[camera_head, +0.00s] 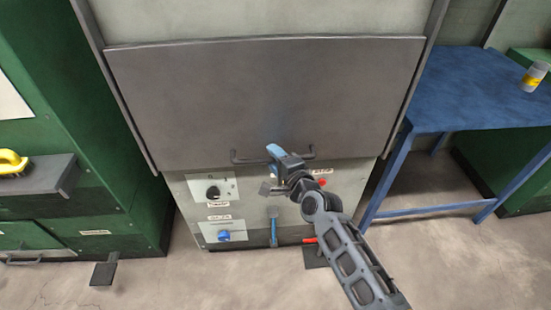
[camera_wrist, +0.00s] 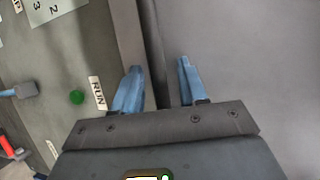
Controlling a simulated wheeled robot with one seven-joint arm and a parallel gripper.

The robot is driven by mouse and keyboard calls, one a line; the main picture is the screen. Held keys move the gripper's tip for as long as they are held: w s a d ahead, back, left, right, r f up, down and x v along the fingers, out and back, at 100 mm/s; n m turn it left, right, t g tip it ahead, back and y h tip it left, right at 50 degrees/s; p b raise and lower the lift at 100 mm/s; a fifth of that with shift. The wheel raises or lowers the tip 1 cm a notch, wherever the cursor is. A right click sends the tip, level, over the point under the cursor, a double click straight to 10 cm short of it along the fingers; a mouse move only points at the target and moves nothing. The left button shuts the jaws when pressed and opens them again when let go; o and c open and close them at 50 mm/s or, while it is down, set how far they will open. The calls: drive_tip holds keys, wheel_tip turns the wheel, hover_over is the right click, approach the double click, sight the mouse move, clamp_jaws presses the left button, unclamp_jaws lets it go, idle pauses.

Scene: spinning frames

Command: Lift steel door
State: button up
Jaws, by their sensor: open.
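The steel door (camera_head: 265,90) is a wide grey panel on the front of a machine, and it looks lowered. A dark bar handle (camera_head: 240,160) runs along its lower edge. My gripper (camera_head: 275,151) is at the middle of this handle and hides part of it. In the wrist view my gripper (camera_wrist: 160,64) is open, with its two blue fingers on either side of the dark handle bar (camera_wrist: 154,50). Whether a finger touches the bar I cannot tell. The grey door (camera_wrist: 245,70) fills the right of that view.
Below the door is a control panel (camera_head: 205,185) with a dark knob, a blue knob (camera_head: 224,235) and a blue lever (camera_head: 273,230). A blue table (camera_head: 465,90) stands at right and green cabinets (camera_head: 60,90) at left.

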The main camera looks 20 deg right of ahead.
clamp_jaws()
idle(0.5)
